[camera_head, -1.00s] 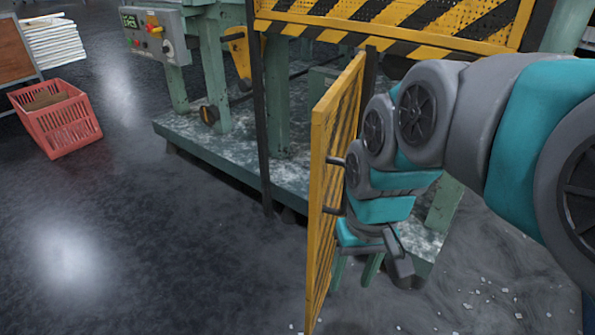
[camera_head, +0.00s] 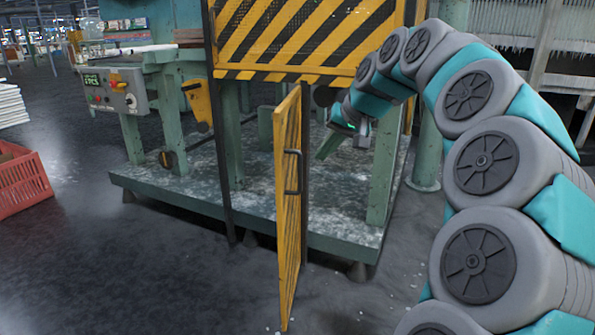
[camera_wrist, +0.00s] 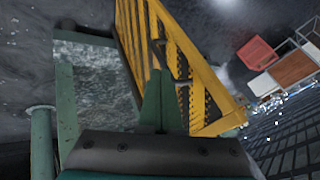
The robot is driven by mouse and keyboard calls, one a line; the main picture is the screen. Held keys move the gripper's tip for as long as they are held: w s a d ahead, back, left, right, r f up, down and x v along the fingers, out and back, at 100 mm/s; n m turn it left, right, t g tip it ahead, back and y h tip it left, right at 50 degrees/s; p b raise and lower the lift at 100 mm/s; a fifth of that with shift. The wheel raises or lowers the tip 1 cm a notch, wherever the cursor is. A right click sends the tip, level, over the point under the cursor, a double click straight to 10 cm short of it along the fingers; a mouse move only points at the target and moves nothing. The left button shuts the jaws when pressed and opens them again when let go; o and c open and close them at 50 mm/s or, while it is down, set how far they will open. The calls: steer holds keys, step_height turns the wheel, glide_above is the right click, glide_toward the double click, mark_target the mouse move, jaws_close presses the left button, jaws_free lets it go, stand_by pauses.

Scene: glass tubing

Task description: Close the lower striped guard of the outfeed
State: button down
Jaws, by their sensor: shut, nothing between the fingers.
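The lower striped guard (camera_head: 287,225) is a yellow-framed door with black stripes. It stands open, jutting out from the machine, and looks nearly edge-on in the head view. A dark bar handle (camera_head: 297,172) is on its right face. In the wrist view my gripper's green fingers (camera_wrist: 160,100) are together and empty. The guard (camera_wrist: 195,80) fills the middle and right there, behind the fingertips. I cannot tell whether they touch it.
A fixed upper striped panel (camera_head: 310,35) hangs above the opening. Green machine legs stand on a speckled base plate (camera_head: 170,190). A control box (camera_head: 113,90) is at the left. A red crate (camera_head: 22,182) stands far left.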

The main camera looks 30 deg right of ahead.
glide_toward(282, 181)
step_height(282, 181, down, 4)
steer(key=d, duration=0.3)
steer(key=shift+w+a+r, duration=0.1)
steer(key=shift+w+a, duration=0.55)
steer(key=shift+a, duration=0.3)
steer(key=shift+w+a, duration=0.65)
steer(key=shift+a, duration=0.25)
